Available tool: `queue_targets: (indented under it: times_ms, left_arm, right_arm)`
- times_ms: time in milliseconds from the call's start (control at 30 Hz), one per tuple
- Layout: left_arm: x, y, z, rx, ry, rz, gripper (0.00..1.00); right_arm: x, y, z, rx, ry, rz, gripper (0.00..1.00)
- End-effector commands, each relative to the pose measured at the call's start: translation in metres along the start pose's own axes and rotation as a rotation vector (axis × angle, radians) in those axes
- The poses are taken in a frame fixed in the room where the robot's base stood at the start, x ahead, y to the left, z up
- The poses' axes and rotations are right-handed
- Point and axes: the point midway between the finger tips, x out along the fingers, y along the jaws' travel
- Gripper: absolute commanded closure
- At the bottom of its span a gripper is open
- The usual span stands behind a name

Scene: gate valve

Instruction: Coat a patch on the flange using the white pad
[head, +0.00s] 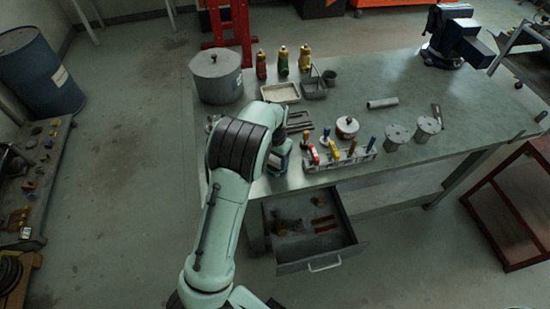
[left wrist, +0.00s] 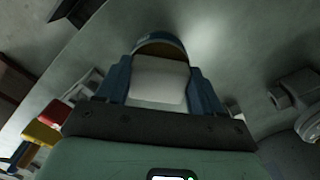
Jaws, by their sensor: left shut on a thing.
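My left arm reaches over the left end of the workbench in the head view, and its blue-tipped gripper (head: 281,158) is low over the bench top. In the left wrist view the two blue fingers (left wrist: 158,92) are shut on the white pad (left wrist: 158,78). A rounded piece with a blue rim and brown inner face (left wrist: 160,47) shows just beyond the pad; I cannot tell whether they touch. The pad is not clear in the head view. I cannot make out the flange for certain. My right gripper is not in view.
The workbench (head: 375,75) carries a large grey pot (head: 217,76), several bottles, a tray (head: 281,93), a rack of coloured-handled tools (head: 340,160) and two grey cylinders (head: 397,135). An open drawer (head: 310,262) juts out in front. The bench's back middle is clear.

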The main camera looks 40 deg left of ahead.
Motion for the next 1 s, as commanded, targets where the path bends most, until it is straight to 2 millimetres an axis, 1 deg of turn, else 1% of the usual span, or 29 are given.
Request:
queue_targets:
  times_ms: [100, 200, 500, 1000]
  left_arm:
    - [0.002, 0.001, 0.001, 0.001, -0.004, 0.0, 0.57]
    - [-0.002, 0.001, 0.001, 0.001, -0.004, 0.001, 0.57]
    - [-0.029, 0.001, -0.001, 0.001, 0.0, 0.001, 0.57]
    - [-0.067, 0.001, -0.001, 0.0, 0.0, 0.001, 0.57]
  right_arm:
    - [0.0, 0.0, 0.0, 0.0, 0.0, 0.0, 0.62]
    - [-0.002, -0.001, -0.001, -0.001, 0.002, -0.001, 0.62]
    - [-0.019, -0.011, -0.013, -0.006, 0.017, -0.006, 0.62]
    - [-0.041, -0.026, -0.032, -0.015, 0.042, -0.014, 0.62]
